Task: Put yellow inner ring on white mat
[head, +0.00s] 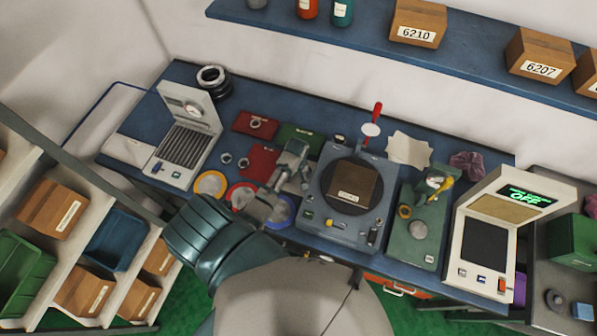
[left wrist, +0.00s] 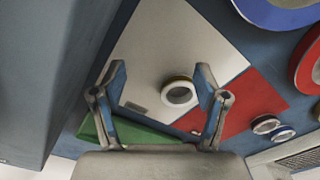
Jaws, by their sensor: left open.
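A small ring (left wrist: 180,94) with a white face and a yellowish-brown edge lies on the white mat (left wrist: 165,45) in the left wrist view. My left gripper (left wrist: 161,78) is open above the mat, with its fingers on either side of the ring and apart from it. In the head view my left gripper (head: 290,162) is over the blue bench between the red mat and the round-plate machine; it hides the ring and most of the white mat there. My right gripper is not in view.
A green mat (left wrist: 150,137) and a red mat (left wrist: 262,98) adjoin the white mat. Two small rings (left wrist: 265,124) lie beside the red mat. The round-plate machine (head: 335,228) stands close on the right. Yellow (head: 210,184), red and blue discs lie near the bench's front edge.

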